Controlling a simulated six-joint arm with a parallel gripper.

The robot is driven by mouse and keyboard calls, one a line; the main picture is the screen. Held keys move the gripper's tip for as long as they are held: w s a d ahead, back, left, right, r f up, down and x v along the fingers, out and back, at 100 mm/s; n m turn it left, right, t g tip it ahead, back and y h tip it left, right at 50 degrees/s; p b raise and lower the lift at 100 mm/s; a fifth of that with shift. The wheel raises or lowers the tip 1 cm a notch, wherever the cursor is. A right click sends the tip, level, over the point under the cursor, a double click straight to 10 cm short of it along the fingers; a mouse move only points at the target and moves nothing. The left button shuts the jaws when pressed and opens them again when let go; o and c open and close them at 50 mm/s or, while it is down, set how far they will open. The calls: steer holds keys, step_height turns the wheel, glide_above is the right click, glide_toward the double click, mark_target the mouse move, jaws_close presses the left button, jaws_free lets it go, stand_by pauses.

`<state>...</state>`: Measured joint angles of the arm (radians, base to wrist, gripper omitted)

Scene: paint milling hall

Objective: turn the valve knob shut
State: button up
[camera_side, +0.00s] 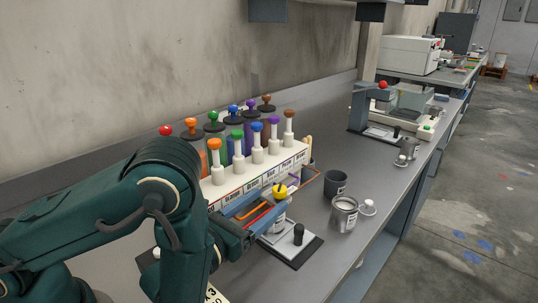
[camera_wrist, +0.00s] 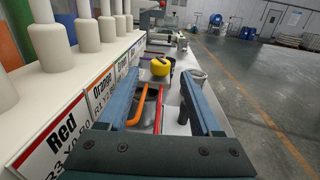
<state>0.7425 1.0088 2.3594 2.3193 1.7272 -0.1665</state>
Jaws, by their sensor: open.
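A round yellow knob (camera_side: 280,189), which looks like the valve knob, sits low in front of the white rack. It also shows in the wrist view (camera_wrist: 160,66), between or just beyond my fingertips; I cannot tell whether they touch it. My gripper (camera_side: 277,194) is open, its two blue fingers reaching toward the knob from the near side. The wrist view shows both fingers (camera_wrist: 161,80) apart, with an orange bar (camera_wrist: 138,108) and a red bar (camera_wrist: 159,110) seen between them. The knob's lower part and mount are mostly hidden.
A white labelled rack (camera_side: 255,180) with several coloured-top bottles stands along the left of the fingers. A dark cup (camera_side: 335,184), a metal can (camera_side: 344,214) and a dark plate with a black post (camera_side: 298,236) are to the right. The bench's right edge is near.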

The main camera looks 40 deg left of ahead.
mark_target(278, 195)
steer(key=shift+c, duration=0.8)
steer(key=shift+w+d+r+n+y, duration=0.1)
steer(key=shift+w+r+n+y, duration=0.3)
steer(key=shift+y, duration=0.5)
steer(key=n+y, duration=0.1)
steer(key=y, duration=0.1)
steer(key=d+n+g+y, duration=0.1)
steer(key=y, duration=0.1)
steer(key=d+n+g+y, duration=0.1)
steer(key=n, duration=0.1)
steer(key=shift+w+f+y, duration=0.1)
steer(key=shift+f+y, duration=0.1)
steer(key=shift+y, duration=0.2)
steer(key=shift+x, duration=2.55)
steer(key=shift+f, duration=0.15)
jaws_close()
